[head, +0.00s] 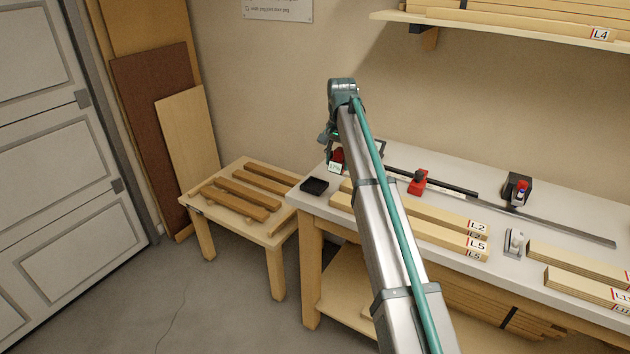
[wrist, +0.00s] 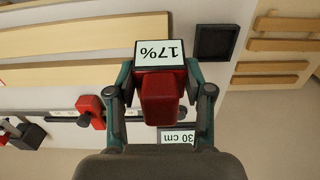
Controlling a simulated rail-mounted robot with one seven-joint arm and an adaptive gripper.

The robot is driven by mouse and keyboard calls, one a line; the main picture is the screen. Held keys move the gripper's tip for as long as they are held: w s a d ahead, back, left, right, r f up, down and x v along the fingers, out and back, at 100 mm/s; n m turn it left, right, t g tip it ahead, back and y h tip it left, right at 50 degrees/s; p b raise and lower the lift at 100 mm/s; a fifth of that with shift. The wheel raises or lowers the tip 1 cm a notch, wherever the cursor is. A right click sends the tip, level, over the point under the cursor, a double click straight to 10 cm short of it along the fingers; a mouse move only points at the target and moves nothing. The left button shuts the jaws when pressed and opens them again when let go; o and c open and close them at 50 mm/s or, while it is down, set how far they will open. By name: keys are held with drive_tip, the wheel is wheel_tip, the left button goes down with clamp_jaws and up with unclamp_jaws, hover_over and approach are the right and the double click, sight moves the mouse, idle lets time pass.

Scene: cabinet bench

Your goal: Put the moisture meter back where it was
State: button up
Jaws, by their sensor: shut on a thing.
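The moisture meter (wrist: 160,95) is red with a white display that reads 17%. My gripper (wrist: 162,88) is shut on it, with one finger on each side of the red body in the wrist view. In the head view the meter (head: 335,166) hangs below my gripper (head: 332,148), over the left end of the bench, partly hidden by my arm. A shallow black square tray (head: 315,186) lies empty at the bench's left front corner, close to the meter. The tray also shows in the wrist view (wrist: 215,42), beside the meter and apart from it.
A rail (head: 560,228) with a red block (head: 417,182) runs along the bench. Labelled boards (head: 440,218) lie along its front. A "30 cm" label (wrist: 178,137) shows behind the meter. A low table (head: 240,225) with wooden strips stands left of the bench.

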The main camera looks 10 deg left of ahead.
drive_tip(key=w+a+f+p, duration=0.3)
drive_tip(key=w+a+f, duration=0.4)
drive_tip(key=shift+w+a+f, duration=0.15)
drive_tip(key=shift+w, duration=0.05)
drive_tip(key=shift+w+a+f, duration=0.3)
drive_tip(key=shift+f, duration=0.25)
drive_tip(key=shift+w+a+f+p, duration=0.15)
drive_tip(key=shift+f+p, duration=0.35)
drive_tip(key=shift+f, duration=1.3)
drive_tip(key=shift+f, duration=0.15)
drive_tip(key=o, duration=1.3)
drive_tip(key=shift+c, duration=0.2)
wheel_tip(320, 180, up, 12)
drive_tip(key=b, duration=0.2)
drive_tip(key=shift+b, duration=0.3)
